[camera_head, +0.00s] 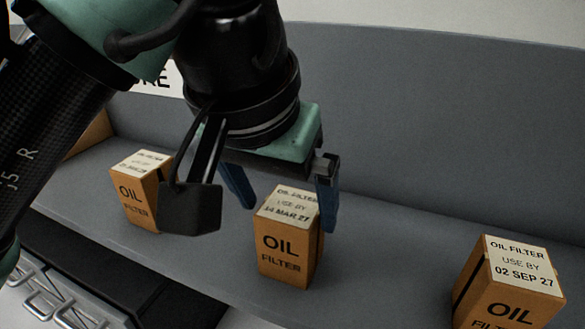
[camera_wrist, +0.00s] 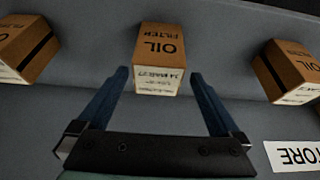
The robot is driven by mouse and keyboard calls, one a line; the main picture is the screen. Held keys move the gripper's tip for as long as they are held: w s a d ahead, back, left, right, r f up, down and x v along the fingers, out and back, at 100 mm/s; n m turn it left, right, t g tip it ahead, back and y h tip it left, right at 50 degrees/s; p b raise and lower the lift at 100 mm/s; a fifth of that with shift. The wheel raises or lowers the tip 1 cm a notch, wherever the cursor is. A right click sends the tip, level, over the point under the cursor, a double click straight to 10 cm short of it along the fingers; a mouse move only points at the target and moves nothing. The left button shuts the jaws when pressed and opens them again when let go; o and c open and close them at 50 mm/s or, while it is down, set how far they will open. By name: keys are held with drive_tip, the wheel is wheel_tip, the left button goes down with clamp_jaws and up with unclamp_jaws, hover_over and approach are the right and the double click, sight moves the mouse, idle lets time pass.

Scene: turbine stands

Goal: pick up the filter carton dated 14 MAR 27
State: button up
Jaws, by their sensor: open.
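The filter carton dated 14 MAR 27 (camera_head: 283,248) is a small orange-brown box with a pale label on top. It stands upright on the grey shelf, in the middle of the head view. My gripper (camera_head: 282,198) is above it, pointing down, with blue fingers apart and nothing held. In the head view one finger shows to the left of the carton's top and the other at its right edge. In the wrist view the same carton (camera_wrist: 158,52) lies ahead of the gap between the fingertips (camera_wrist: 158,75). I cannot tell whether the fingers reach below its top.
A carton dated 02 SEP 27 (camera_head: 510,290) stands to the right. Another oil filter carton (camera_head: 133,198) stands to the left, its date unreadable, partly behind my wrist. The grey shelf (camera_head: 385,265) is bare between the middle and right cartons. A back wall (camera_head: 430,130) rises behind.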

drive_tip(key=shift+p+x, duration=1.35)
drive_tip(key=shift+x, duration=2.25)
drive_tip(key=shift+d, duration=0.1)
clamp_jaws()
